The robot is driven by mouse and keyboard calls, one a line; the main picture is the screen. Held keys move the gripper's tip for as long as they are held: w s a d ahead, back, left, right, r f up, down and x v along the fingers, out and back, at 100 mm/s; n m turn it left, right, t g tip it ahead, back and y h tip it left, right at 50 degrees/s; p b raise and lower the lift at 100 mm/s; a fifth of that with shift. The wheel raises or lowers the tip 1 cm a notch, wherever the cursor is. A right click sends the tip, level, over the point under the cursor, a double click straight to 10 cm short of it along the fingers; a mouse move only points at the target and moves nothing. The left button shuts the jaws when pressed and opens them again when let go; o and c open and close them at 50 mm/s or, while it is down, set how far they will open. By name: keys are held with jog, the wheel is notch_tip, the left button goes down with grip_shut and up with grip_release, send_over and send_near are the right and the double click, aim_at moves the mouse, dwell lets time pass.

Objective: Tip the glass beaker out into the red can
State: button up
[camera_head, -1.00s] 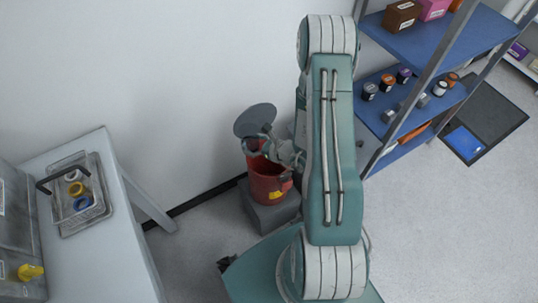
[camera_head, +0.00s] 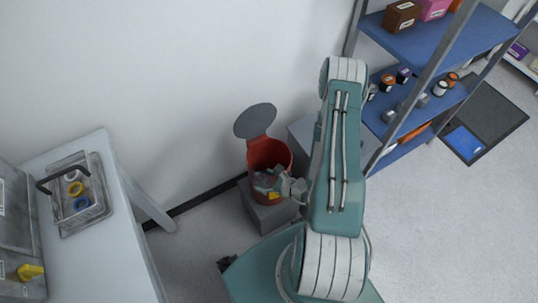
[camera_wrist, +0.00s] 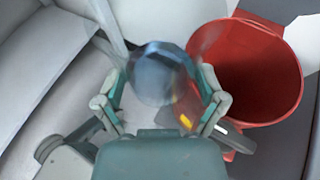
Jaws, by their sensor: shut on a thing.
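The red can (camera_head: 268,152) stands open on a grey block by the wall, its round grey lid (camera_head: 254,120) raised behind it. My gripper (camera_head: 276,186) is at the can's front right side in the head view. In the wrist view my gripper (camera_wrist: 163,98) is shut on the glass beaker (camera_wrist: 157,72), a clear bluish round shape between the fingers. There the beaker is just left of the red can's open mouth (camera_wrist: 252,70) and overlaps its rim in the picture. The beaker's contents and exact tilt cannot be told. In the head view the beaker is not clear.
A white table (camera_head: 118,235) at the left bears a wire tray (camera_head: 101,209) with coloured rings. A blue shelf unit (camera_head: 425,45) with jars and boxes stands at the right. A grey box (camera_head: 303,132) is behind my arm.

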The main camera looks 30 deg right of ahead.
aim_at(267, 168)
jog(key=shift+s+a+f, duration=0.1)
jog(key=shift+s+f, duration=0.15)
jog(key=shift+s, duration=0.1)
jog(key=shift+w+r, duration=0.1)
jog(key=shift+r, duration=0.05)
jog(key=shift+w+d+r+m+g, duration=0.2)
jog(key=shift+d+r+m+g, duration=0.1)
jog(key=shift+m+g, duration=0.25)
jog(key=shift+w+d+f+m+g+y, duration=0.3)
jog(key=shift+m+g+y, duration=0.15)
jog(key=shift+m, duration=0.2)
jog(key=shift+w+d+r+m+g+y+p, duration=0.3)
jog(key=shift+w+r+m+g+p, duration=0.1)
jog(key=shift+m+g, duration=0.1)
jog(key=shift+w+d+f+m+g+y, duration=0.3)
jog(key=shift+w+m+g+y, duration=0.1)
jog(key=shift+m+g, duration=0.15)
jog(key=shift+f+m+g+y, duration=0.2)
jog(key=shift+m+g+y, duration=0.15)
jog(key=shift+m, duration=0.2)
jog(key=shift+r+m+g+y+p, duration=0.6)
jog(key=shift+r+m+y+p, duration=0.15)
jog(key=shift+r+m, duration=0.25)
jog(key=shift+r+m+g+y+p, duration=0.3)
jog(key=shift+r+m+p, duration=0.1)
jog(key=shift+r+m, duration=0.15)
